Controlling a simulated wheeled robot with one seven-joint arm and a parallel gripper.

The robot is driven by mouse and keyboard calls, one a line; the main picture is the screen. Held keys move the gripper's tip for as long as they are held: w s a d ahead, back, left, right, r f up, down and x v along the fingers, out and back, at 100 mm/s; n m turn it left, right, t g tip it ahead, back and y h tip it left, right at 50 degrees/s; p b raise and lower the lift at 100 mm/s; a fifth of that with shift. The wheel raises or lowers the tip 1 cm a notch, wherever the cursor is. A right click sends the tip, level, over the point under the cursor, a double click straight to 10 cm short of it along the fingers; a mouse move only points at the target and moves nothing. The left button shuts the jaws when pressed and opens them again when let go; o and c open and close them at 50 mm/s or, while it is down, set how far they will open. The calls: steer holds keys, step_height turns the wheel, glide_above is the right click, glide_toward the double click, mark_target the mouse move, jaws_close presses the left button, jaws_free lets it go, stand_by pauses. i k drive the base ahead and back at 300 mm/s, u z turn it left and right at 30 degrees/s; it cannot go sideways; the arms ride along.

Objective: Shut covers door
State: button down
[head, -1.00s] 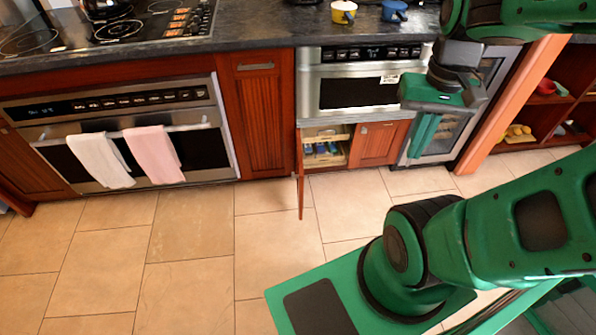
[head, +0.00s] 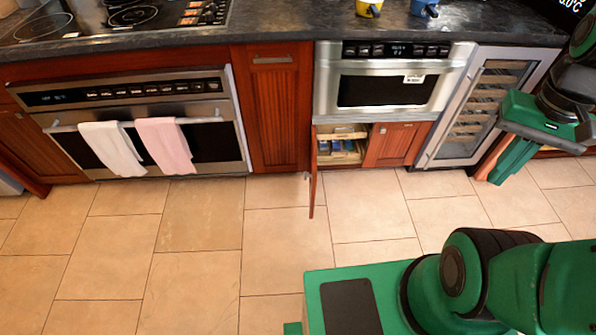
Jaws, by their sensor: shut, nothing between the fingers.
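A small wooden cabinet door (head: 313,180) under the microwave drawer stands swung open, seen nearly edge-on and jutting toward me. It is hinged at the left of its opening. The opening (head: 341,151) shows a pull-out shelf with several small items. The matching right door (head: 393,144) is closed. My gripper (head: 513,160) is at the right, in front of the wine cooler's right side, with its green fingers pointing down and to the left. It is shut and empty, well apart from the open door.
The stainless microwave drawer (head: 384,92) is above the cabinet. A wine cooler (head: 487,105) stands to its right. An oven (head: 65,118) with white (head: 112,148) and pink towels (head: 166,145) is at the left. The tiled floor (head: 285,225) before the door is clear.

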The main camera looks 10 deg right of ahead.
mark_target(312, 176)
steer(key=z, duration=0.05)
steer(key=i, duration=1)
steer(key=u, duration=0.05)
